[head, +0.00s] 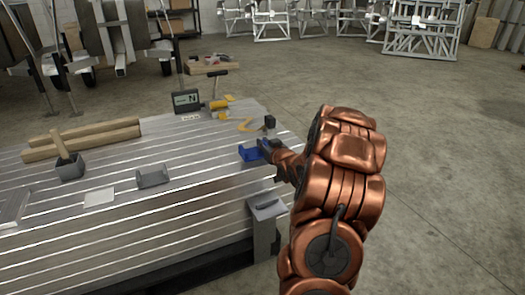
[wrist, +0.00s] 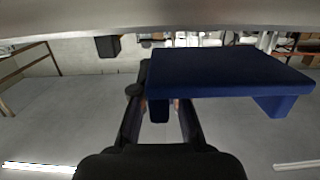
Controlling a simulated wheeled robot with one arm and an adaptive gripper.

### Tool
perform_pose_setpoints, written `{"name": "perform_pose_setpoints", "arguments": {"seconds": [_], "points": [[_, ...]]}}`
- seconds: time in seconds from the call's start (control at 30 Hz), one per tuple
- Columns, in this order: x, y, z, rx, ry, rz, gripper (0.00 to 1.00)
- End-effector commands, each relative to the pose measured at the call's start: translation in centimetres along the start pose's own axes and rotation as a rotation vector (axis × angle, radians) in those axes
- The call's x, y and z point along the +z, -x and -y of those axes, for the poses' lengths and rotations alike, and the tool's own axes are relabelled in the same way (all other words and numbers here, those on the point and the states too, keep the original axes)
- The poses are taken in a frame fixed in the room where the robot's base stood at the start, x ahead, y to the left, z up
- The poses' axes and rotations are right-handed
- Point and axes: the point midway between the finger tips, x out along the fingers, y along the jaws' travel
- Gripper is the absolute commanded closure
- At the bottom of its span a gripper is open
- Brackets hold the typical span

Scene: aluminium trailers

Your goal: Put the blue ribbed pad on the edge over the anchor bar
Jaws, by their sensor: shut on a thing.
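The blue ribbed pad (head: 250,153) is at the right end of the slatted aluminium deck (head: 130,185) in the head view. My gripper (head: 267,147) is at its right side, partly hidden by my arm. In the wrist view the pad (wrist: 225,72) is a broad blue plate with two short legs. My gripper's dark fingers (wrist: 160,108) are shut on one leg; the other leg hangs free at the right. I cannot tell whether the pad touches the deck. I cannot identify the anchor bar for certain; a grey bracket (head: 267,210) stands at the deck's near right edge.
A small black object (head: 269,122), a yellow hook-shaped piece (head: 246,125) and a dark display box (head: 187,101) are behind the pad. The floor (head: 430,170) at right is clear.

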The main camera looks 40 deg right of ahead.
Motion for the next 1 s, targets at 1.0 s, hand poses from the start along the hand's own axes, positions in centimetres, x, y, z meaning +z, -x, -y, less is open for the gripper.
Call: {"name": "perform_pose_setpoints", "arguments": {"seconds": [1.0], "points": [[2.7, -0.1, -0.8, 0.011, -0.002, 0.0, 0.62]]}}
